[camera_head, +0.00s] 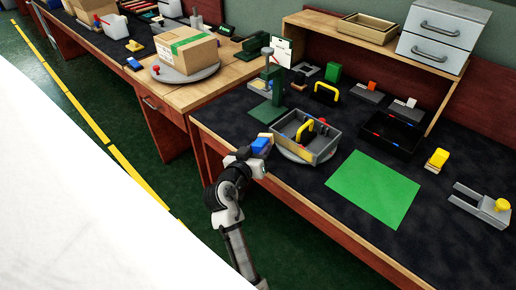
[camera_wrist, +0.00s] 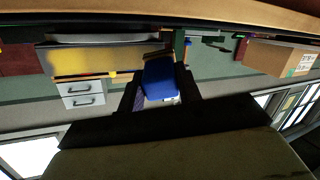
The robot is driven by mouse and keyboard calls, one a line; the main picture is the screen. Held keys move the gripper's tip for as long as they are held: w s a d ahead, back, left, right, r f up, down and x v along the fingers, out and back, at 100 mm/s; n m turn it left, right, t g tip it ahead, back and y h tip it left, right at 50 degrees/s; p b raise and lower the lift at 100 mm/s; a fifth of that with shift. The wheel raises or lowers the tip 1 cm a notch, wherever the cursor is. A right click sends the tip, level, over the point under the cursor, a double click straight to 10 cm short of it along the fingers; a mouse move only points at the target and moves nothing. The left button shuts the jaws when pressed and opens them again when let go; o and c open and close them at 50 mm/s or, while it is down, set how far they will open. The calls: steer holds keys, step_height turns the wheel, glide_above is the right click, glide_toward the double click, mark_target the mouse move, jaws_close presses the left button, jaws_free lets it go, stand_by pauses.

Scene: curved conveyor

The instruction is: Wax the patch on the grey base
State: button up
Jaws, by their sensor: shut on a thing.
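My gripper (camera_head: 254,152) is shut on a blue block (camera_head: 261,145) with a pale yellowish edge, just off the front edge of the dark-topped bench. The wrist view shows the blue block (camera_wrist: 160,80) between the two dark fingers. Several grey bases stand on the bench: one with a yellow knob (camera_head: 490,207) at the far right, one with an orange piece (camera_head: 368,93) and one with a white piece (camera_head: 402,107) at the back. A grey tray (camera_head: 330,147) rests on a round turntable right of my gripper. I cannot tell which base bears the patch.
A green sheet (camera_head: 372,189) lies flat at the front of the bench. A black tray (camera_head: 386,133), a yellow block (camera_head: 437,159) and a dark green stand (camera_head: 273,85) are around it. A cardboard box (camera_head: 186,50) sits on a turntable to the left. Dark bench top is free near the front right.

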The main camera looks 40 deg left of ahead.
steer(key=shift+w, duration=0.55)
steer(key=shift+d, duration=0.1)
steer(key=shift+s+d+p, duration=0.2)
steer(key=shift+d, duration=2.65)
steer(key=shift+s+d+p, duration=0.15)
steer(key=shift+s+d, duration=0.05)
steer(key=shift+d, duration=2.65)
steer(key=shift+w+a, duration=0.15)
steer(key=shift+a, duration=1.8)
steer(key=shift+w+a, duration=0.15)
steer(key=shift+a, duration=1.75)
steer(key=shift+w+a, duration=0.15)
steer(key=shift+a, duration=1.8)
steer(key=s, duration=0.6)
steer(key=shift+a+b, duration=0.2)
steer(key=shift+b, duration=0.25)
steer(key=s, duration=0.3)
steer(key=shift+a, duration=0.1)
